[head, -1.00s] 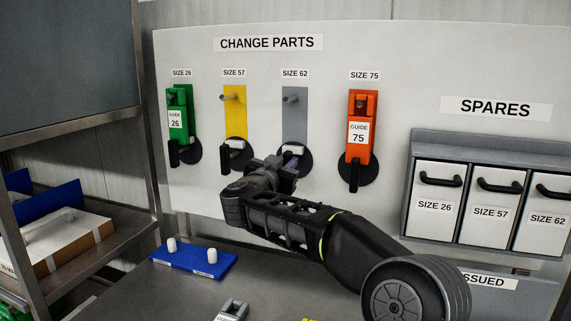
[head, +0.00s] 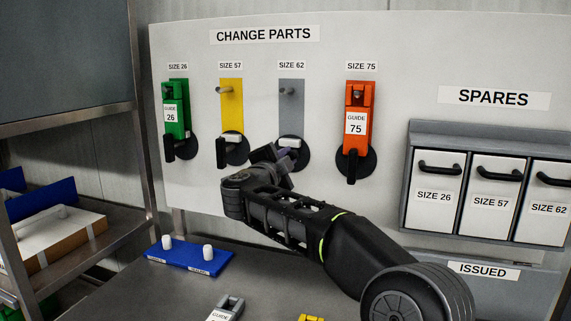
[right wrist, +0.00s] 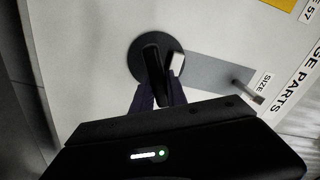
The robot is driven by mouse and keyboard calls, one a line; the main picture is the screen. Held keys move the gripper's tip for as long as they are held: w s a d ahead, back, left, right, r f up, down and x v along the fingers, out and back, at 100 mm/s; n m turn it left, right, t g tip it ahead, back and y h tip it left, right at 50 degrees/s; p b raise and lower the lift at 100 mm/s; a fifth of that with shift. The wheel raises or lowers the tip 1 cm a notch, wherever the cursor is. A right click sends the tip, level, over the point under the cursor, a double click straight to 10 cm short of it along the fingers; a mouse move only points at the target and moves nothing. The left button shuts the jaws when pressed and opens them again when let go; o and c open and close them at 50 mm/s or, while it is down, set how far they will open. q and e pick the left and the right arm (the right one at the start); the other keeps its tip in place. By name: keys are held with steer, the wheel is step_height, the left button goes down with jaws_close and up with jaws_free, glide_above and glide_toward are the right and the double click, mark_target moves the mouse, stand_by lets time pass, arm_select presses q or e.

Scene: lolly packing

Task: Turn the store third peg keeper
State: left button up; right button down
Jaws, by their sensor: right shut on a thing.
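The third peg keeper is a black round disc (head: 303,157) under the grey SIZE 62 strip (head: 292,98), with a small white piece near its top. The peg on that strip is bare. My right gripper (head: 279,155) is at the keeper, tilted, and hides its handle in the head view. In the right wrist view the black keeper handle (right wrist: 152,60) stands between my right fingers (right wrist: 155,92), which are shut on it; the disc (right wrist: 137,48) and the white piece lie beyond. My left gripper is out of view.
Neighbouring keepers sit under SIZE 57 (head: 239,156) and SIZE 75 (head: 368,163). A green guide (head: 176,117) and an orange guide (head: 357,107) hang on their pegs. Spares bins (head: 436,202) are at right. A blue two-post block (head: 188,256) and other parts lie on the table below.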

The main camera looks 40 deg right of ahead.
steer(key=m+b, duration=0.1)
steer(key=m, duration=0.1)
steer(key=m+b, duration=0.1)
steer(key=m, duration=0.2)
steer(key=shift+f+b, duration=0.4)
steer(key=shift+m, duration=0.3)
steer(key=c, duration=1.3)
jaws_free()
steer(key=shift+s, duration=0.1)
steer(key=b+v, duration=0.1)
steer(key=v, duration=0.6)
steer(key=shift+s+a+r, duration=0.1)
steer(key=shift+s+a, duration=0.1)
steer(key=shift+a, duration=0.1)
